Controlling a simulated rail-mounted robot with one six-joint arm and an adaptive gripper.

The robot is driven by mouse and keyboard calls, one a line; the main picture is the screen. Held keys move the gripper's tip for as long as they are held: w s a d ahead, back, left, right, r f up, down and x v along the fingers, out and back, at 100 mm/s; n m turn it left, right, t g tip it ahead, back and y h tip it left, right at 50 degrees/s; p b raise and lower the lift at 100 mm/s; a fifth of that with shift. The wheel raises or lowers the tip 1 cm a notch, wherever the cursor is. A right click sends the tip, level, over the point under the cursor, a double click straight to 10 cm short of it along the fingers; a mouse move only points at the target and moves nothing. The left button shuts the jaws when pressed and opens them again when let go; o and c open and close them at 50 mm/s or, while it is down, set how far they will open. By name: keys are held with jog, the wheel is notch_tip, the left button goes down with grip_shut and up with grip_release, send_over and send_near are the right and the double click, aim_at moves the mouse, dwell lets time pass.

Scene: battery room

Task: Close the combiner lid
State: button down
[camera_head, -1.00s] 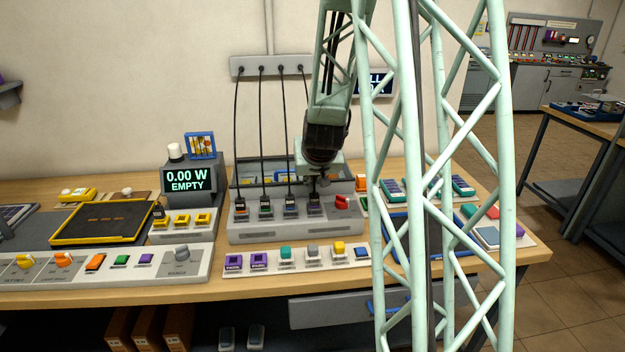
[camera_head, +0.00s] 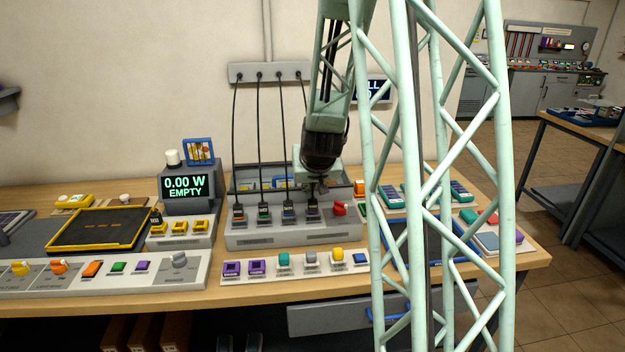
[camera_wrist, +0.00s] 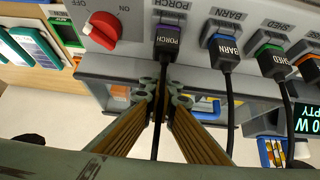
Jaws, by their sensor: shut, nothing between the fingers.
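The combiner (camera_head: 290,237) is a grey box on the bench with a row of plugs on top and a red knob (camera_head: 340,208) at its right. Behind the plugs is a grey-framed part (camera_head: 240,184), seemingly the raised lid, with blue and yellow things showing inside or through it. The same frame shows in the wrist view (camera_wrist: 95,66). My gripper (camera_head: 316,188) is shut and empty, above the rear of the box near the rightmost plug. In the wrist view my fingertips (camera_wrist: 162,98) meet in front of the frame, beside the PORCH cable. Contact cannot be told.
Several black cables (camera_head: 261,140) hang from a wall bar (camera_head: 270,72) down to the plugs, one very close to my gripper. A display (camera_head: 187,186) reading 0.00 W EMPTY stands left. A strip of coloured buttons (camera_head: 297,265) lies in front. A blue tray (camera_head: 465,237) lies right.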

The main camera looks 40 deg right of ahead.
jog(key=v, duration=1.1)
jog(key=shift+a+r, duration=0.15)
dwell(0.5)
jog(key=shift+s, duration=0.2)
dwell(0.3)
